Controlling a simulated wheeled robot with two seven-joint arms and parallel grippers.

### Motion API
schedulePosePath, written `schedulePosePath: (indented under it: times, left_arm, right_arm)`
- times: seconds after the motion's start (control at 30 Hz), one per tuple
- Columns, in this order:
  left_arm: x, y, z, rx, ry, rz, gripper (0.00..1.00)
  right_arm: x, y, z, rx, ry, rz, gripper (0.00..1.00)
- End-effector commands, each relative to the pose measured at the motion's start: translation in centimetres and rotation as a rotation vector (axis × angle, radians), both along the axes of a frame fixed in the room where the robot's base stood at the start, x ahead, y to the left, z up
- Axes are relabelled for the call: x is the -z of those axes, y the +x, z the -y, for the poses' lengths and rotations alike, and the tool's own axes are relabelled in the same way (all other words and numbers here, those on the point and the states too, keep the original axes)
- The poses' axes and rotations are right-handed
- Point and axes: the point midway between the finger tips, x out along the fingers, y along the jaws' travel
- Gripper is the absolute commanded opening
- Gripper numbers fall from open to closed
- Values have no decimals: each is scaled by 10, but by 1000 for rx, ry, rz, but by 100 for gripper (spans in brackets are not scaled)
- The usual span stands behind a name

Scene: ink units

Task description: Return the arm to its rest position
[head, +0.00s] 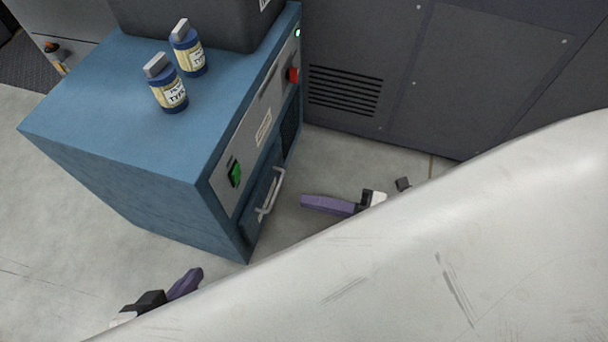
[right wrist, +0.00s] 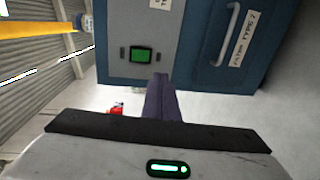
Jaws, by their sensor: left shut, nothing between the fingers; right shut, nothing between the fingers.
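My left gripper (head: 200,272) is at the lower left of the head view, its purple fingers shut and empty, in front of the blue cabinet. My right gripper (head: 304,201) is to the right of the cabinet's drawer handle in the head view, apart from it in the picture. Its purple fingers also show in the right wrist view (right wrist: 160,80), shut together with nothing between them, pointing toward the cabinet front. Most of both arms is hidden behind a large pale surface at the lower right of the head view.
The blue cabinet (head: 105,100) carries two blue ink bottles (head: 167,85) (head: 188,50) and a dark box (head: 195,18). Its front has a green switch (head: 234,174), a red knob (head: 294,75) and a drawer handle (head: 271,194). A dark panelled wall (head: 480,60) stands behind. Floor shows at left.

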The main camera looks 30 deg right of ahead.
Motion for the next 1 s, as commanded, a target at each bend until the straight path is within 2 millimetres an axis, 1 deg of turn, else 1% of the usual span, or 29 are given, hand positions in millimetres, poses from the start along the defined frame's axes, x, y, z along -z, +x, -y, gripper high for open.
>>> schedulePosePath:
  times: [0.47, 0.57, 0.67, 0.77, 0.8, 0.83, 0.93, 1.0]
  left_arm:
    - [-2, 4, 0, -6, -4, 5, 0]
    - [-3, 6, -1, -7, -2, 10, 0]
    - [-2, 5, 0, -5, -2, 8, 0]
    - [-2, 4, 0, -4, -1, 7, 0]
    - [-2, 4, 0, -4, -1, 7, 0]
    - [-2, 4, 0, -3, -1, 6, 0]
    - [-2, 4, 0, -3, -1, 5, 0]
    - [-2, 3, 0, -3, -1, 5, 0]
  right_arm:
    - [0, 0, 0, 0, 0, 0, 0]
    - [-2, 5, 0, 27, 9, -11, 0]
    - [-8, 21, 4, 127, 40, -56, 0]
    - [-17, 44, 15, 305, 107, -150, 0]
    - [-21, 52, 21, 388, 144, -199, 0]
    - [-23, 57, 26, 452, 175, -239, 0]
    - [-26, 64, 44, 659, 283, -388, 0]
    - [-26, 60, 55, 794, 363, -500, 0]
